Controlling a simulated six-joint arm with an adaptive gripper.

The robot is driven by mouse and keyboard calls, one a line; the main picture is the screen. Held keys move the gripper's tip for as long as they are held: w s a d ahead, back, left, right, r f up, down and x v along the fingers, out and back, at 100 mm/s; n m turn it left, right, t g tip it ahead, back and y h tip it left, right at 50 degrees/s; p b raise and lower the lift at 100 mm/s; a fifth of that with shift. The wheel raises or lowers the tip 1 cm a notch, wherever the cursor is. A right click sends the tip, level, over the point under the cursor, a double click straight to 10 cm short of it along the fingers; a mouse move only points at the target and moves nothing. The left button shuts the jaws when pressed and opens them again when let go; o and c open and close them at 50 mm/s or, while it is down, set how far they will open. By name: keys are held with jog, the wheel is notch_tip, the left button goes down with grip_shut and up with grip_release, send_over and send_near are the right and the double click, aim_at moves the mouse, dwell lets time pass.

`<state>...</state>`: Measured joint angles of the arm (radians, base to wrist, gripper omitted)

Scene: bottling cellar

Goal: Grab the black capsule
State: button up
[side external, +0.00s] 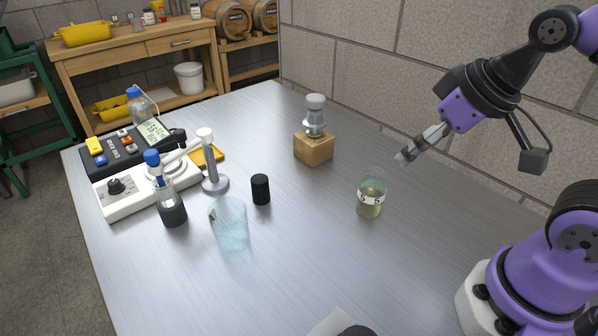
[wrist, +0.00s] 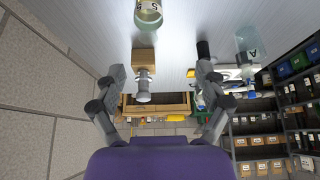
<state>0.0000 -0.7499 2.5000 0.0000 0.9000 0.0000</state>
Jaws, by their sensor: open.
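The black capsule (side external: 260,190) is a small upright black cylinder standing on the metal table, near the middle in the side external view. It also shows in the wrist view (wrist: 203,49), close to the tip of the right-hand finger in the picture but farther off. My gripper (side external: 402,158) is at the right in the side view, above the table and well apart from the capsule. In the wrist view its two fingers (wrist: 160,75) are spread wide with nothing held between them.
A blue-tinted clear beaker (side external: 230,226) stands just in front of the capsule, and a grey stand (side external: 213,180) is behind-left. A wooden block with a metal stopper (side external: 314,148) and a glass jar (side external: 370,196) stand nearer my gripper. A stone wall (side external: 370,70) runs behind.

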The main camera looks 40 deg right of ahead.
dwell(0.3)
jog(key=n+g+y, duration=0.3)
jog(key=n+y, duration=0.1)
jog(key=n, duration=0.8)
send_over(261, 179)
jog(key=s+d, duration=0.2)
jog(key=d, duration=0.1)
notch_tip(261, 179, down, 6)
jog(key=x, duration=0.6)
jog(key=shift+w+a, duration=0.1)
jog(key=shift+w, duration=0.15)
jog(key=x, duration=0.5)
jog(key=shift+s+f, duration=0.1)
jog(key=shift+f, duration=0.3)
jog(key=c, duration=0.8)
